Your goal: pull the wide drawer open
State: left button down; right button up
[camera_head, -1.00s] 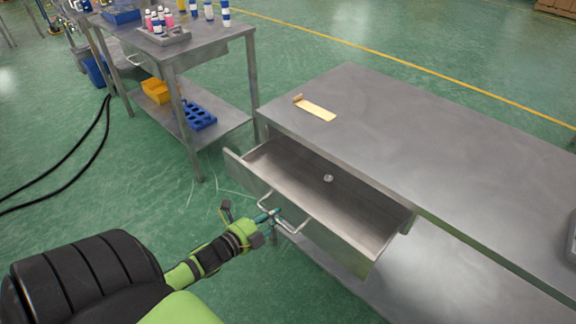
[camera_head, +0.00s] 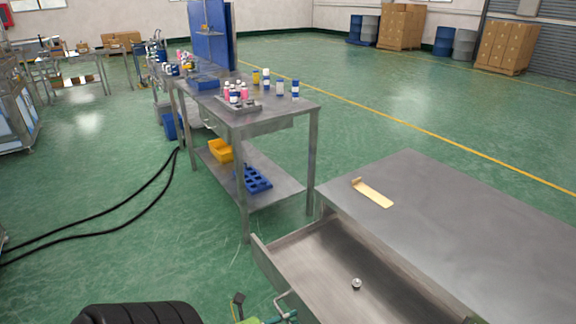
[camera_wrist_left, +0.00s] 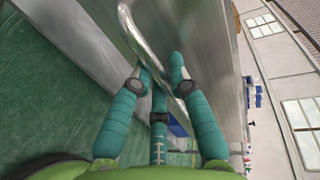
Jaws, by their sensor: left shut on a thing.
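The wide drawer (camera_head: 318,262) of the near steel table stands pulled out in the head view, its lower part cut off by the frame edge. A small round silver piece (camera_head: 356,284) lies inside it. The bar handle (camera_head: 282,299) on its front shows at the bottom edge and also crosses the left wrist view (camera_wrist_left: 133,32). My left gripper (camera_wrist_left: 164,72) has its teal fingers closed around the handle bar. In the head view only a bit of the left gripper (camera_head: 268,319) shows at the bottom edge. My right gripper is not in view.
The near steel tabletop (camera_head: 440,215) bears a tan strip (camera_head: 372,192). A second steel table (camera_head: 285,108) with bottles on it stands behind to the left, a yellow bin (camera_head: 220,151) and blue rack (camera_head: 256,180) on its shelf. Black cables (camera_head: 110,212) lie on the open floor.

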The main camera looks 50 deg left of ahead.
pick_arm(q)
jog(key=c, duration=1.2)
grip_release()
jog(key=v, duration=1.2)
jog(key=shift+f, duration=0.1)
jog(key=s+d+f+n+g+y, duration=0.1)
jog(key=f+n+g, duration=0.15)
jog(key=f, duration=0.45)
jog(key=s+d+f+n+g, duration=0.2)
jog(key=f+n, duration=0.2)
jog(key=f, duration=0.4)
jog(key=s+d+f+n+g+y, duration=0.1)
jog(key=f+n+g, duration=0.1)
jog(key=f+n, duration=0.35)
jog(key=s+d+f+n+g, duration=0.1)
jog(key=s+d+f+g, duration=0.1)
jog(key=s+d+f, duration=0.1)
jog(key=s+d+f+n+g, duration=0.2)
jog(key=s+d+f+g, duration=0.1)
jog(key=f, duration=0.4)
jog(key=s+d+f+n+g+h, duration=0.1)
jog(key=s+d+f+g, duration=0.2)
jog(key=s+d+f, duration=0.1)
jog(key=shift+s+d+f+n, duration=0.15)
jog(key=shift+d+f, duration=0.1)
jog(key=shift+d, duration=0.3)
jog(key=shift+d+f+n, duration=0.15)
jog(key=shift+d+f, duration=0.1)
jog(key=shift+d, duration=0.3)
